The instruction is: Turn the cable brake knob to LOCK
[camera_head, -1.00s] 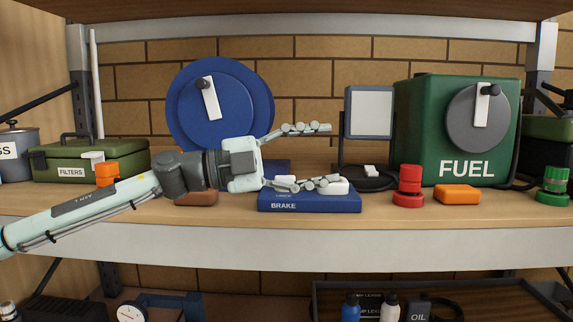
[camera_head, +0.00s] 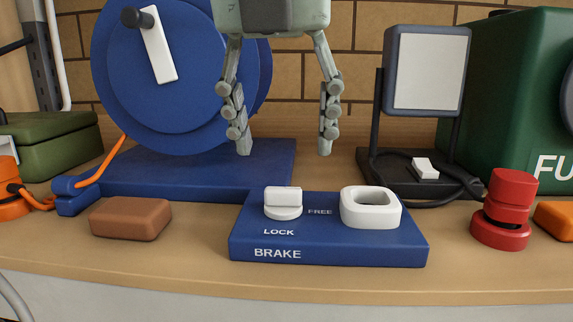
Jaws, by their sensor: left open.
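The blue brake box (camera_head: 340,252) sits on the wooden shelf near its front edge, marked BRAKE on its front. The white cable brake knob (camera_head: 283,203) stands on its top at the left. Its grip bar runs left to right, in line with the FREE label on its right; the LOCK label lies in front of it. My left gripper (camera_head: 284,148) hangs above and behind the knob, pointing down. Its fingers are wide apart and empty, and they do not touch the knob. My right gripper is not in view.
A white ring-shaped part (camera_head: 370,208) stands on the box right of the knob. A brown block (camera_head: 131,218) lies to the left, a red knob (camera_head: 501,210) to the right. Behind are a large blue reel (camera_head: 165,90) with a crank and a lamp (camera_head: 427,75) on a dark base.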

